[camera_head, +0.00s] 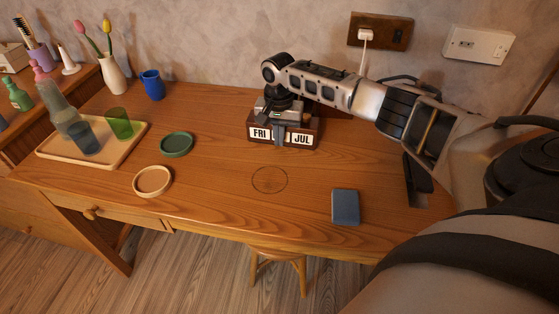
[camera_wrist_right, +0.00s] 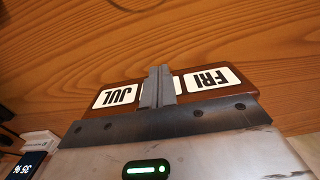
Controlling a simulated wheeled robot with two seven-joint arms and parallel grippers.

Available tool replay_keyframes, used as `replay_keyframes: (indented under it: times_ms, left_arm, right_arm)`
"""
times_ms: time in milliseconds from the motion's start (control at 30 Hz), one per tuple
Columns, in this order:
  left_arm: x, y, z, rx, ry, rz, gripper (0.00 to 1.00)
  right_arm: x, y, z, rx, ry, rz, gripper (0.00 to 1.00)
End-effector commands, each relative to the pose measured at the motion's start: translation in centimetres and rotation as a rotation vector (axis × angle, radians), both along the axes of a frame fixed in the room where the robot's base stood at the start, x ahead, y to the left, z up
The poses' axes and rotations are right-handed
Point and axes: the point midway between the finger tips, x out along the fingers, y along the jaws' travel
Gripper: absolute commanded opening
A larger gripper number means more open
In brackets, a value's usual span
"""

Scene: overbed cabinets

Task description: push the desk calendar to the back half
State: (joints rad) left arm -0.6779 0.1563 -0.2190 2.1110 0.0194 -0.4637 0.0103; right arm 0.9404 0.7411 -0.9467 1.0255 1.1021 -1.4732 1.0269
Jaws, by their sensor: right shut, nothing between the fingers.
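The desk calendar (camera_head: 315,129) is a dark reddish-brown block with white FRI and JUL cards. It stands upright toward the back of the wooden desk (camera_head: 220,200), its face toward the front edge. My right gripper (camera_head: 279,139) reaches over it from the right and points down. Its fingers are shut and empty, in front of the calendar's middle card, which they mostly hide. In the right wrist view the calendar (camera_wrist_right: 248,91) appears upside down behind the shut fingers (camera_wrist_right: 158,82). I cannot tell whether they touch it. My left gripper is out of view.
A thin dark circle (camera_head: 269,179) marks the desk in front of the calendar. A blue-grey box (camera_head: 345,206), a green dish (camera_head: 176,144) and a tan dish (camera_head: 152,181) lie around. A wooden tray (camera_head: 48,152) with cups stands left. A wall socket (camera_head: 380,31) with a plug is behind.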

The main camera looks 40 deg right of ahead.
Motion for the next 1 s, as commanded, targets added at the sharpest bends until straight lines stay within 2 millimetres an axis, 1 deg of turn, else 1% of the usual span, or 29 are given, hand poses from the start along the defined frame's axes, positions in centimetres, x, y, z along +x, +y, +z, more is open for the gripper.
replay_keyframes:
  times_ms: [33,267,400,667,800,1000]
  left_arm:
    - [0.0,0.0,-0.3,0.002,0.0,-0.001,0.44]
    - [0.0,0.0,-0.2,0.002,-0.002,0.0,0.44]
    - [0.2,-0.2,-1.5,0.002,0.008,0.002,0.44]
    - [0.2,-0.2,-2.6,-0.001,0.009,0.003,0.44]
    - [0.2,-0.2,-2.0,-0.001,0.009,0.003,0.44]
    - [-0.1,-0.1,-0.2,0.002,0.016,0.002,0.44]
  right_arm:
    - [0.1,-0.1,-0.1,-0.002,-0.001,-0.001,0.0]
    - [0.1,-0.2,0.0,-0.002,-0.001,-0.001,0.0]
    - [0.2,-0.3,-0.1,-0.002,-0.001,-0.002,0.0]
    - [1.0,-1.1,-0.4,-0.001,-0.002,-0.004,0.0]
    - [0.8,-1.0,-0.1,-0.001,0.0,-0.001,0.0]
    - [0.1,-0.1,0.2,-0.002,0.001,0.001,0.0]
